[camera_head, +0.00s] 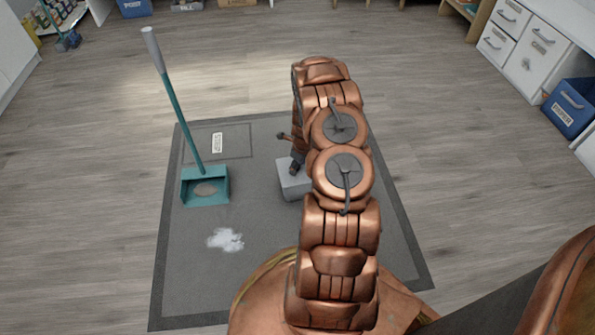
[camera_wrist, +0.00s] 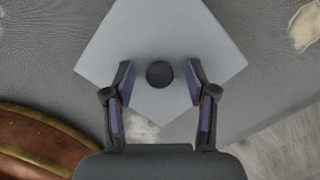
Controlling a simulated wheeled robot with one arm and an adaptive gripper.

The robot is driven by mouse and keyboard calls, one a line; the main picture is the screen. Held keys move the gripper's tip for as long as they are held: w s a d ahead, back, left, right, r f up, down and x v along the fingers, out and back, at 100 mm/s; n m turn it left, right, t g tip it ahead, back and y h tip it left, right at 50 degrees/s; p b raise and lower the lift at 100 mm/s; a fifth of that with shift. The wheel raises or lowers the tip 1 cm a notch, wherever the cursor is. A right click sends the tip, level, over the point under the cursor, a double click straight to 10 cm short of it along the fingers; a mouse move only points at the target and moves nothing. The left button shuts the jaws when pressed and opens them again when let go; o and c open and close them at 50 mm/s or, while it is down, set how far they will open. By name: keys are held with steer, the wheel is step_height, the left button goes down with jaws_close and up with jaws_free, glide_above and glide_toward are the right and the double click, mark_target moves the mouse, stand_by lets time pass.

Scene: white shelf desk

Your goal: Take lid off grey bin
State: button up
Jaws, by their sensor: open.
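The grey bin (camera_head: 290,184) stands on the dark mat, partly hidden behind my arm in the head view. In the wrist view I look down on its light grey square lid (camera_wrist: 165,35), which has a round black knob (camera_wrist: 159,74) near its middle. My gripper (camera_wrist: 160,75) is above the lid, with one finger on each side of the knob and a gap to it on both sides. The fingers are apart and hold nothing. In the head view most of my gripper is hidden by the arm. I cannot tell its exact height over the lid.
A teal dustpan (camera_head: 205,187) with a long handle stands on the mat (camera_head: 255,275) to the left. A white spill (camera_head: 226,240) lies in front of it. White drawers (camera_head: 515,45) and a blue bin (camera_head: 571,107) stand at the right.

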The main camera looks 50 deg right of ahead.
steer(key=shift+c, duration=0.4)
jaws_close()
